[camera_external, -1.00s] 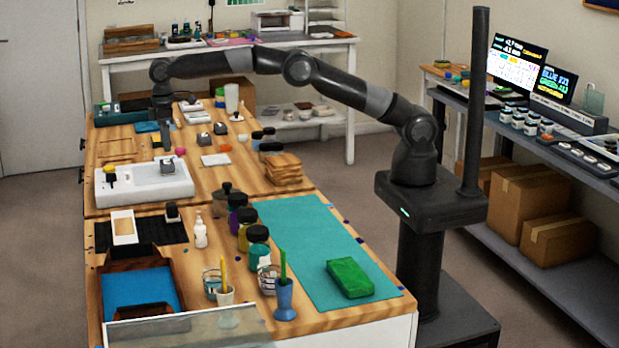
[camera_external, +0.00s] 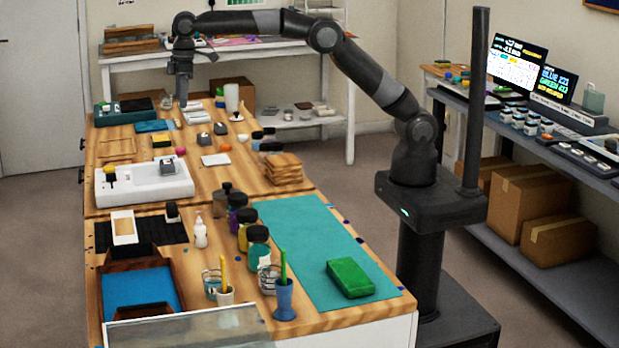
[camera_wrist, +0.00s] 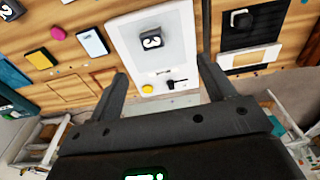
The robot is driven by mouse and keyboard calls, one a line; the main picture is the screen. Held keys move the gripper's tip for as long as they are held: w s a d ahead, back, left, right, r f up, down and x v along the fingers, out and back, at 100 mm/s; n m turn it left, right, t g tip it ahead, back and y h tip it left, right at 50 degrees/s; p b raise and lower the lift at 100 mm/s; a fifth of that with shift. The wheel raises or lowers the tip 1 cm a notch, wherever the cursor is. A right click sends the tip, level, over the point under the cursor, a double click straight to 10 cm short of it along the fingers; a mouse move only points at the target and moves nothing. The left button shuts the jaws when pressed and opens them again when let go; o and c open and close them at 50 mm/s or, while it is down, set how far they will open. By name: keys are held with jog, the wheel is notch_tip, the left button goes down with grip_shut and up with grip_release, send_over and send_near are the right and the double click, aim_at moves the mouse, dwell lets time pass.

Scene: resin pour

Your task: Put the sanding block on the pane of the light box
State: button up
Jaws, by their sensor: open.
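The light box (camera_external: 118,190) is a white box with a pale pane on the left of the bench; the wrist view shows it at top centre (camera_wrist: 122,42). A small grey block with a dark, marked face (camera_external: 168,167) sits on its pane, also in the wrist view (camera_wrist: 151,41). A yellow block with a dark edge (camera_external: 161,141), likely the sanding block, lies on the wood behind the light box; the wrist view shows it at left (camera_wrist: 40,59). My gripper (camera_external: 182,103) is raised above the bench's far end. Its fingers (camera_wrist: 163,70) are apart with nothing between them.
Several small grey blocks (camera_external: 203,140), a white card (camera_external: 216,160) and a pink lump (camera_external: 181,151) lie near the yellow block. Jars (camera_external: 257,247) line the near bench beside a teal mat (camera_external: 300,235).

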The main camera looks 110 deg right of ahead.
jog(key=s+a+r+t, duration=0.1)
jog(key=s+a+r, duration=0.15)
jog(key=s, duration=0.55)
jog(key=s+a+r+t, duration=0.15)
jog(key=s+r, duration=0.25)
jog(key=s, duration=0.4)
jog(key=s+a+r, duration=0.3)
jog(key=s, duration=0.5)
jog(key=s+a+f+t, duration=0.1)
jog(key=s+f, duration=0.5)
jog(key=s, duration=0.5)
jog(key=s+a+f+t, duration=0.1)
jog(key=s+f, duration=0.5)
jog(key=s, duration=0.6)
